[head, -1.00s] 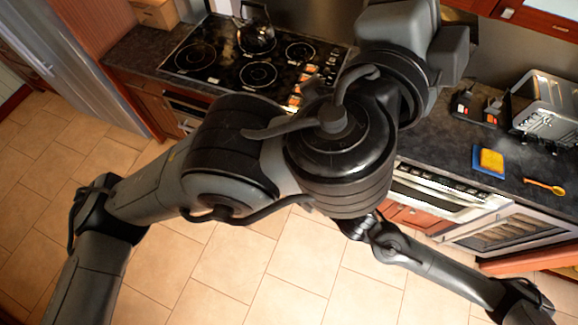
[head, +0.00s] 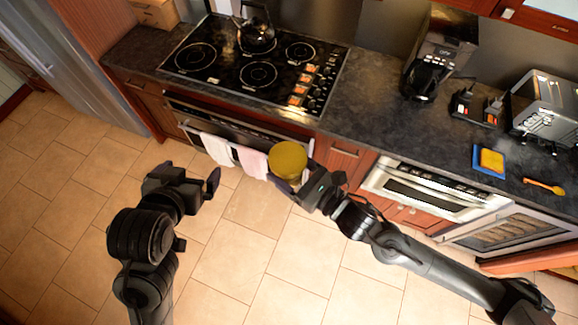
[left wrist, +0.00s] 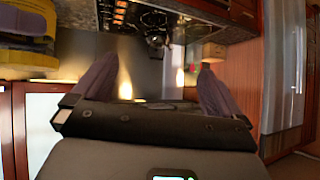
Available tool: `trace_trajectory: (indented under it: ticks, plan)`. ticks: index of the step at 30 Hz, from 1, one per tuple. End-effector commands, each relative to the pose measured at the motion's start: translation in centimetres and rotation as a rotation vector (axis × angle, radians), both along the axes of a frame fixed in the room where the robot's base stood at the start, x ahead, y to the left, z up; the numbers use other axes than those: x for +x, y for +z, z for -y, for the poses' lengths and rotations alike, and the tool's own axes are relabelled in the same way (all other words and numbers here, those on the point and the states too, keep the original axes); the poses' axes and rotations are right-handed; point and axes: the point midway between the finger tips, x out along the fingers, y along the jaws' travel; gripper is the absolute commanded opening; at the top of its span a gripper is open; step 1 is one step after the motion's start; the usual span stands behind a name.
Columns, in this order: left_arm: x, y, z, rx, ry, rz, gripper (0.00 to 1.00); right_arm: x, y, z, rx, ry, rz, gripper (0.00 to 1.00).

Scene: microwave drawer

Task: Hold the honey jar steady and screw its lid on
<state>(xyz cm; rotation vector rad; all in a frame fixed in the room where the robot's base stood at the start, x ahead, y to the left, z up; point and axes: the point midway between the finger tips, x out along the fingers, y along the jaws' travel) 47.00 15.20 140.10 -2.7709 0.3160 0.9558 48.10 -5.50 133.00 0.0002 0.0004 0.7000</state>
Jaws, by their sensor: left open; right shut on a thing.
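The honey jar (head: 288,159) shows in the head view as a round yellow thing seen from above. It is held in the air in front of the oven by my right gripper (head: 291,182), which is shut on it. I cannot tell whether the yellow top is the lid or part of the jar. Part of a yellow thing, likely the jar (left wrist: 25,62), shows at the upper left of the left wrist view. My left gripper (head: 196,186) is open and empty, apart from the jar to its left in the picture; its fingers (left wrist: 158,88) are spread in the left wrist view.
A black cooktop (head: 257,62) with a kettle (head: 256,35) is at the back. Towels (head: 217,149) hang at the oven front. The tiled floor is clear.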

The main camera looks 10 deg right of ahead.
Motion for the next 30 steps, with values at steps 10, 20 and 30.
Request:
trace_trajectory:
  ticks: [10,20,30]
  plan:
    - [-9.6,-13.4,-6.1,0.024,0.135,-0.345,1.00,0.0,0.1,0.0,0.001,0.000,0.002,0.00]
    - [-16.9,-19.5,-6.7,0.048,0.142,-0.548,1.00,0.0,0.1,0.0,0.001,0.000,0.002,0.00]
    - [-18.3,-20.5,-6.7,0.050,0.140,-0.584,1.00,0.0,0.1,0.0,0.001,0.000,0.002,0.00]
